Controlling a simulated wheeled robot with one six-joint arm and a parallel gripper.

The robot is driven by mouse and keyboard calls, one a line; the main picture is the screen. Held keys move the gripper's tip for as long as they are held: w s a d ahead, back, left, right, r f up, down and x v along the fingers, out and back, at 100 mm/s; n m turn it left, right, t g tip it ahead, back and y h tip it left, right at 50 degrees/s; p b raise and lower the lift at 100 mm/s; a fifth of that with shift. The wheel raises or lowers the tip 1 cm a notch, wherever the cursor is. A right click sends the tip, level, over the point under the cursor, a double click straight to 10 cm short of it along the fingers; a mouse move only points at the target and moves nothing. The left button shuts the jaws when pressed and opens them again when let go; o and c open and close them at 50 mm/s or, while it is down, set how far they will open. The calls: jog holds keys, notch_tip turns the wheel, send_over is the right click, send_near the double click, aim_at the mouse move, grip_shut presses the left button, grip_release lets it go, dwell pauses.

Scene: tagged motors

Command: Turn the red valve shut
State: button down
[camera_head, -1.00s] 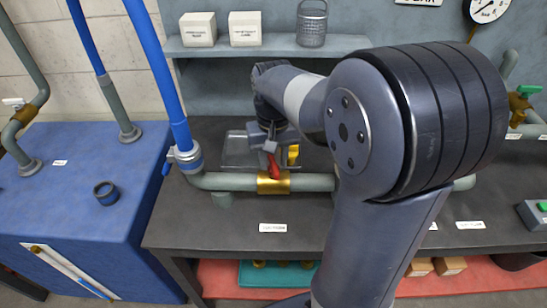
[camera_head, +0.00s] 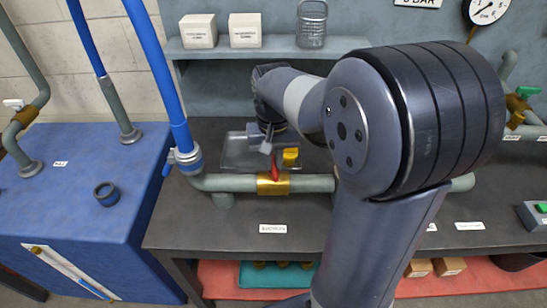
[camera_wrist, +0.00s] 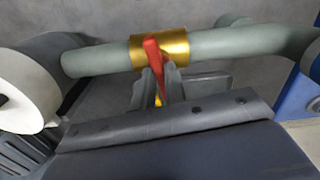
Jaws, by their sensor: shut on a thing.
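The red valve handle (camera_head: 275,172) sits on a brass valve body (camera_head: 273,185) in a grey-green pipe (camera_head: 235,183) along the bench. In the wrist view the red handle (camera_wrist: 152,50) lies across the pipe, in front of the brass body (camera_wrist: 176,47). My gripper (camera_head: 268,149) is over the handle, its fingers pointing down at it. In the wrist view my gripper (camera_wrist: 157,82) is shut on the handle, one finger at each side. The fingers hide the handle's lower part there.
A clear tray (camera_head: 238,152) and a yellow piece (camera_head: 290,156) lie behind the pipe, close to my gripper. A blue pipe (camera_head: 165,80) rises at the left. A shelf (camera_head: 268,50) with two white boxes and a wire basket hangs above the bench.

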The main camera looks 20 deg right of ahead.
aim_at(273, 164)
jog(key=shift+m, duration=1)
jog(key=c, duration=1.5)
grip_release()
jog(key=shift+o, duration=0.2)
notch_tip(273, 164, up, 11)
jog(key=p, duration=0.1)
jog(key=shift+f, duration=0.2)
notch_tip(273, 164, down, 11)
jog(key=shift+b, duration=0.3)
jog(key=shift+r+n+b, duration=0.2)
jog(key=shift+n+b, duration=0.15)
jog(key=shift+n, duration=0.65)
